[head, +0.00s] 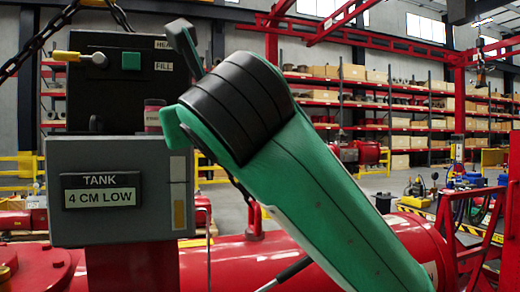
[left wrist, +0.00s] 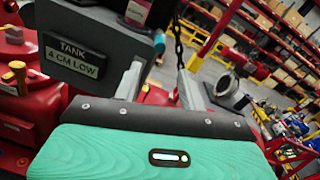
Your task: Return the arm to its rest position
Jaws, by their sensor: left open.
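My left gripper (left wrist: 160,82) shows in the left wrist view with its two grey fingers apart and nothing between them. The grey tank display box (head: 120,215) reads "TANK 4 CM LOW" in the head view, and it also shows tilted at the upper left of the left wrist view (left wrist: 95,35). A green arm link of mine with a black joint (head: 240,105) rises from the lower right of the head view, just right of the box, hiding part of the scene behind it. I cannot make out gripper fingers clearly in the head view. My right gripper is not in view.
A black control panel (head: 125,95) with a yellow-handled lever (head: 68,56) and a green button (head: 131,61) stands above the box. A large red pipe (head: 240,262) runs below. A chain (left wrist: 178,42) hangs beyond the left gripper. Red shelving (head: 400,110) stands far back.

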